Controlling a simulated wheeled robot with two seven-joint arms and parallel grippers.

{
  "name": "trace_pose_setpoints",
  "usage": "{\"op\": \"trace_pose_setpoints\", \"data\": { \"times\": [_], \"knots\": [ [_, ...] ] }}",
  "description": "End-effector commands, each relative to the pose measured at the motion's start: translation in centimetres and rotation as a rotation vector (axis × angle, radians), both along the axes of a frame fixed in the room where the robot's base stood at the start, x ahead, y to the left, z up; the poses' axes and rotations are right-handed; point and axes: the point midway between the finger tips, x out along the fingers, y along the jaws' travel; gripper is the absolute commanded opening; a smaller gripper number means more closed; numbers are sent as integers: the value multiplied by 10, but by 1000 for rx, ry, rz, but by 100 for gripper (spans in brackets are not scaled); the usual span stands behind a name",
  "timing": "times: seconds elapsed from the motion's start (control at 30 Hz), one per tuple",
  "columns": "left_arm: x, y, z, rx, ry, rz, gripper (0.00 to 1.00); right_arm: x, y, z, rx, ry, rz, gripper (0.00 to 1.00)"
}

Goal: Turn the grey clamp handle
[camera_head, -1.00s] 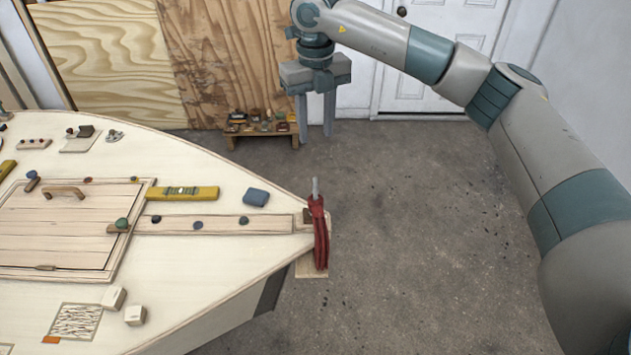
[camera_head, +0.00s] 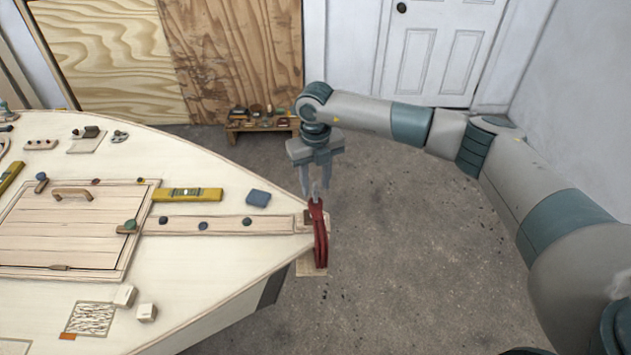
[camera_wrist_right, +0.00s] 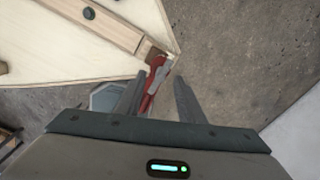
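The red clamp (camera_head: 321,240) is fixed at the pointed tip of the plywood hull (camera_head: 230,262). Its short grey handle (camera_head: 317,190) sticks up from the top. In the right wrist view the grey handle (camera_wrist_right: 158,71) and red clamp (camera_wrist_right: 150,88) show between the finger lines, nearer the left finger. My right gripper (camera_head: 316,188) points down at the clamp's top, fingers open on either side of the handle; I cannot tell whether either finger touches it. The left gripper is not in view.
On the deck lie a yellow level (camera_head: 187,194), a blue block (camera_head: 258,198) and a hatch with a wooden handle (camera_head: 72,194). A low bench (camera_head: 262,128) with small items stands by the plywood sheets. The floor right of the hull is clear.

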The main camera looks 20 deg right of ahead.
Motion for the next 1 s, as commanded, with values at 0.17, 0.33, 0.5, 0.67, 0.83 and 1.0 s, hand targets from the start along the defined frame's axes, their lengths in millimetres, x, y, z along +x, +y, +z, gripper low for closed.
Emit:
{"op": "trace_pose_setpoints", "data": {
  "times": [0.17,0.33,0.5,0.67,0.83,1.0],
  "knots": [
    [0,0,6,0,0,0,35,-1,0,-13,0,1,-1,35],
    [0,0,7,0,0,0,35,0,0,-17,0,0,0,35],
    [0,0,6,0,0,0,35,0,0,-17,0,0,0,35],
    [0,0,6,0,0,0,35,0,0,-17,0,0,0,4],
    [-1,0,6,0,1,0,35,0,0,-17,0,0,0,0],
    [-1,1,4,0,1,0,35,0,0,-18,-1,0,10,0]
  ]
}}
